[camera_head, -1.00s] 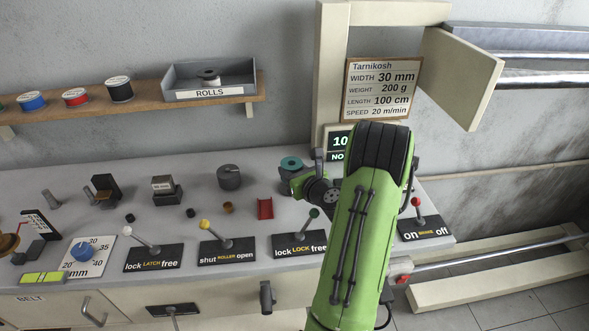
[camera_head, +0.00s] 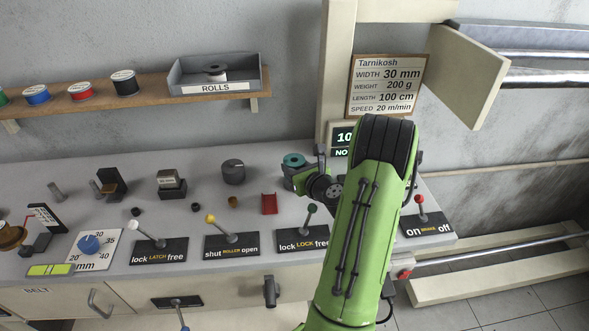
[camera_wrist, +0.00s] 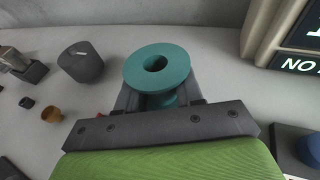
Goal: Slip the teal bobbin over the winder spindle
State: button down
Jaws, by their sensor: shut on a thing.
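The teal bobbin (camera_head: 293,160) is upright in my gripper (camera_head: 296,175), over the right part of the bench. In the wrist view the bobbin (camera_wrist: 157,67) shows its top flange and open centre hole, with the gripper fingers (camera_wrist: 158,101) shut around its core below that flange. Its lower end is mostly hidden by the fingers. A short grey metal peg (camera_head: 56,191) stands at the left of the bench, and another slanted peg sits beside a dark block (camera_head: 112,181). I cannot tell which of these, if any, is the winder spindle.
Several levers on black plates line the bench front, including the green-knobbed lock lever (camera_head: 308,225) and red-knobbed brake lever (camera_head: 421,210). A dark grey cylinder (camera_head: 233,172) and a red bracket (camera_head: 269,204) stand left of my gripper. A wooden post (camera_head: 338,60) rises behind.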

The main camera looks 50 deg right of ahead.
jog(key=shift+s+d+t+b, duration=0.1)
jog(key=shift+t+b, duration=0.3)
jog(key=shift+b, duration=0.5)
jog(key=shift+p, duration=0.45)
dwell(0.5)
jog(key=shift+f+b, duration=1.2)
jog(key=shift+f, duration=0.35)
jog(key=c, duration=0.6)
grip_release()
jog(key=shift+c, duration=0.2)
notch_tip(320, 180, up, 10)
jog(key=p, duration=0.5)
jog(key=shift+r, duration=0.1)
